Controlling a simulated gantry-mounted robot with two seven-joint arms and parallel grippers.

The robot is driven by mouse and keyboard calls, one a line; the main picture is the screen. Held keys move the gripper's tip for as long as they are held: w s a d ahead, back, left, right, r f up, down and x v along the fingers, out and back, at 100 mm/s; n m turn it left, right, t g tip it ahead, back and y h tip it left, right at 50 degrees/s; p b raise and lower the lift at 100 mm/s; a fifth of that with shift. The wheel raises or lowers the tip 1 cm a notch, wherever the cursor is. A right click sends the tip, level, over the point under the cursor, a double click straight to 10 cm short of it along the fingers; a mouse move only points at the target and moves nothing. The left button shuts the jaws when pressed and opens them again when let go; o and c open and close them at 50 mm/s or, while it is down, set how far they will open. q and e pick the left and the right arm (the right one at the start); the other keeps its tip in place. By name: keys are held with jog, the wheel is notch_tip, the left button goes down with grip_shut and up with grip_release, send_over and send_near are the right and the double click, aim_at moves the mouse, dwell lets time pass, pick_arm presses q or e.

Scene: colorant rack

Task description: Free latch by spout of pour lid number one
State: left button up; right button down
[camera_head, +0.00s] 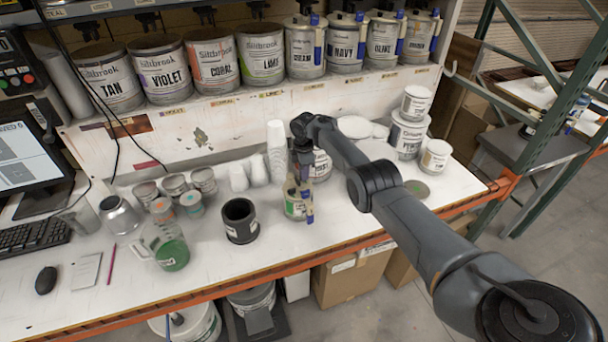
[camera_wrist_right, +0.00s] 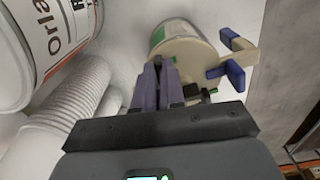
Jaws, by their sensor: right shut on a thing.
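A small can with a green and white label (camera_head: 295,211) stands on the bench with a cream pour lid (camera_head: 291,187). The pour lid also shows in the right wrist view (camera_wrist_right: 190,55), with a cream and blue lever (camera_wrist_right: 236,72) on its right and a small dark part (camera_wrist_right: 204,94) at its near edge. My right gripper (camera_head: 303,176) reaches down to the lid from above. In the right wrist view its fingers (camera_wrist_right: 160,72) are close together at the lid's near rim, shut on a latch there. The fingers hide most of that latch. My left gripper is not in view.
A black pot (camera_head: 239,220) and a jug with green liquid (camera_head: 168,248) stand left of the can. White cups (camera_head: 276,150) are behind it. White tubs (camera_head: 408,135) are at the right. Large colorant cans (camera_head: 262,52) line the shelf.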

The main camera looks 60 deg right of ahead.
jog(key=shift+n, duration=0.5)
jog(key=c, duration=1.5)
grip_release()
